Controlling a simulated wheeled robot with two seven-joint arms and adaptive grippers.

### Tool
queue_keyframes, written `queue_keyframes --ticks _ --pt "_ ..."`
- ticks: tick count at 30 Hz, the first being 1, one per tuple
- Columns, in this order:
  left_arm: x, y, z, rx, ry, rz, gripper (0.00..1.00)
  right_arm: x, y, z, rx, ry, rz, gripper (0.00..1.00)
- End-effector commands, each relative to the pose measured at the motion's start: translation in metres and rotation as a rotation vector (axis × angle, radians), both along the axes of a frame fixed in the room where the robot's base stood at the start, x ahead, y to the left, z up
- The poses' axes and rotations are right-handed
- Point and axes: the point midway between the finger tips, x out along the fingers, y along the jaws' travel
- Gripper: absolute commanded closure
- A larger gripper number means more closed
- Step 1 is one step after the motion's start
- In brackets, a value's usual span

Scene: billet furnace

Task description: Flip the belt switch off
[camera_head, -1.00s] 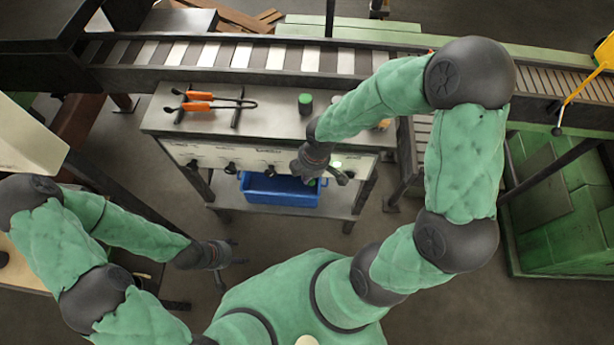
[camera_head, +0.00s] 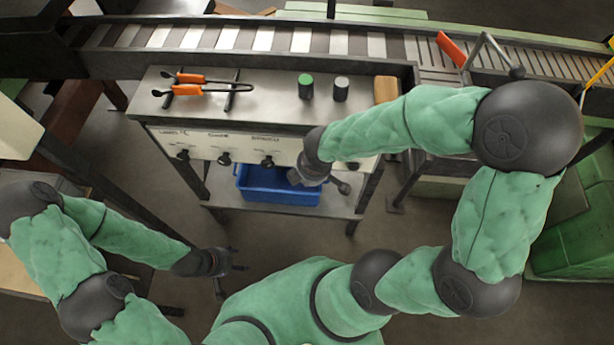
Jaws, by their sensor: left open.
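The control panel (camera_head: 205,146) is the pale front face of a grey workbench. It carries a row of dark knobs or switches: one at the left (camera_head: 183,154), one further right (camera_head: 224,159) and one near the middle (camera_head: 267,162). The labels are too small to read surely, so I cannot tell which is the belt switch. My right gripper (camera_head: 318,181) is in front of the panel's right part and hides some of it. Its finger opening is unclear. My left gripper (camera_head: 226,265) is open and empty, low in front of the bench, away from the panel.
Orange-handled tongs (camera_head: 200,85), a green-topped cylinder (camera_head: 305,86), a grey-topped cylinder (camera_head: 341,88) and a tan block (camera_head: 386,90) are on the bench top. A blue bin (camera_head: 280,193) sits on the shelf below. A conveyor (camera_head: 230,40) runs behind.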

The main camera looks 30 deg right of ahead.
Motion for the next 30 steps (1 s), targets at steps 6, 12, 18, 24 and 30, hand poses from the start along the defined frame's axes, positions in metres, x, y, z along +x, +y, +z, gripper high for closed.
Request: queue_keyframes --ticks 6,12,18,24,30 --pt "0.0 0.0 -0.013 0.0 0.0 0.0 0.38 -0.003 0.002 -0.014 0.001 0.0 0.0 1.0" --pt "0.0 0.0 -0.018 0.0 0.0 0.0 0.38 -0.003 0.002 -0.02 0.0 -0.001 0.0 1.0" --pt "0.0 0.0 -0.02 0.0 0.0 0.0 0.38 -0.003 0.002 -0.022 0.0 -0.001 0.0 1.0" --pt "0.0 0.0 -0.021 0.0 0.0 0.0 0.38 -0.003 0.002 -0.022 0.0 -0.001 0.0 1.0" --pt "0.0 0.0 -0.02 0.0 0.0 0.0 0.38 -0.004 0.002 -0.022 0.0 -0.001 0.0 1.0"
